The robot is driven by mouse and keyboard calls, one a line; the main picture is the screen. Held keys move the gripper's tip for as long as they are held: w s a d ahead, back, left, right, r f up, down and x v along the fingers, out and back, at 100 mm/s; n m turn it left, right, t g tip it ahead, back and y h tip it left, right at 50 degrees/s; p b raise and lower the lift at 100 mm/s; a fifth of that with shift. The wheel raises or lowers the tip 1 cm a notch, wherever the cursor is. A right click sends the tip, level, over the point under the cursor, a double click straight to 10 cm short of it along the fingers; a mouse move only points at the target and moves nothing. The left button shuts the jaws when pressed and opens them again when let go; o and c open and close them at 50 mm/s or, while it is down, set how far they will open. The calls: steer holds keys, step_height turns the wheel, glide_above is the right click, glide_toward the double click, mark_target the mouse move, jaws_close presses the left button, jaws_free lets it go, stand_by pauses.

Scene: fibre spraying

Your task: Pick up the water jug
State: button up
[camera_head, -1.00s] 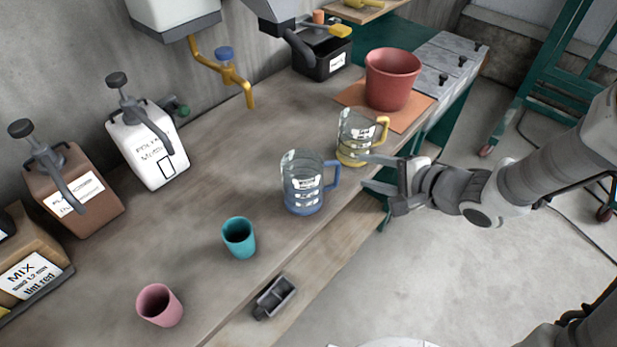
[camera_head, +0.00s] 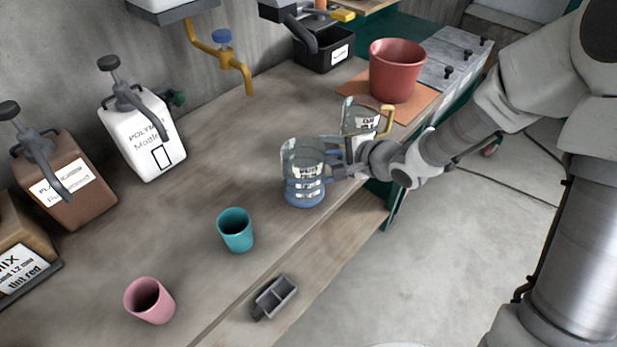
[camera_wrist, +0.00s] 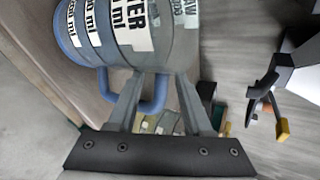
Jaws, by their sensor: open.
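The water jug (camera_head: 303,185) is clear with a blue base and blue handle, and stands upright on the bench. In the wrist view its labelled side (camera_wrist: 120,30) fills the upper left, with "TER" and "ml" readable. My gripper (camera_head: 335,160) is at the handle side of the jug, to its right. In the wrist view my gripper (camera_wrist: 158,80) has its two fingers apart, with the blue handle (camera_wrist: 155,98) showing between them. I cannot tell whether the fingers touch the handle or the jug wall. The arm partly hides the handle in the head view.
A yellow-handled jug (camera_head: 358,116) stands just behind my gripper, close to it. A red pot (camera_head: 397,75) sits on an orange mat beyond. A teal cup (camera_head: 236,231) and pink cup (camera_head: 149,300) stand nearer. A grey two-part holder (camera_head: 275,297) is at the front edge.

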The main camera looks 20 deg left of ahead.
steer(key=shift+w+a+f, duration=0.2)
steer(key=shift+a+f, duration=0.05)
steer(key=shift+a, duration=0.1)
jaws_close()
steer(key=shift+r, duration=0.15)
